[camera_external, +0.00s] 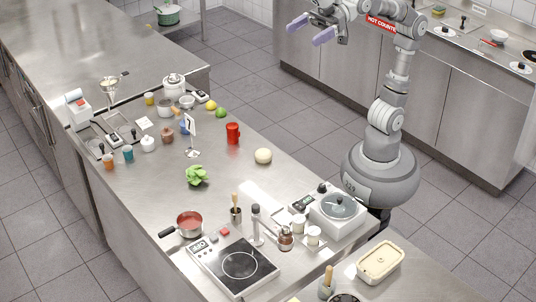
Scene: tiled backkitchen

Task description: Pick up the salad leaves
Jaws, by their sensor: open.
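The salad leaves (197,175) are a bright green, ruffled clump. They lie on the steel counter (160,207), left of the picture's middle, with bare counter around them. My gripper (305,32) is at the top of the view, with two lilac fingers spread apart and nothing between them. It is raised well above and to the right of the leaves, away from the counter. Nothing hides the leaves.
A number stand (191,135) stands just behind the leaves. A red cup (233,133) and a pale round item (263,156) are to their right. A saucepan (189,224), a hot plate (238,264) and a pestle in a cup (236,215) are in front.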

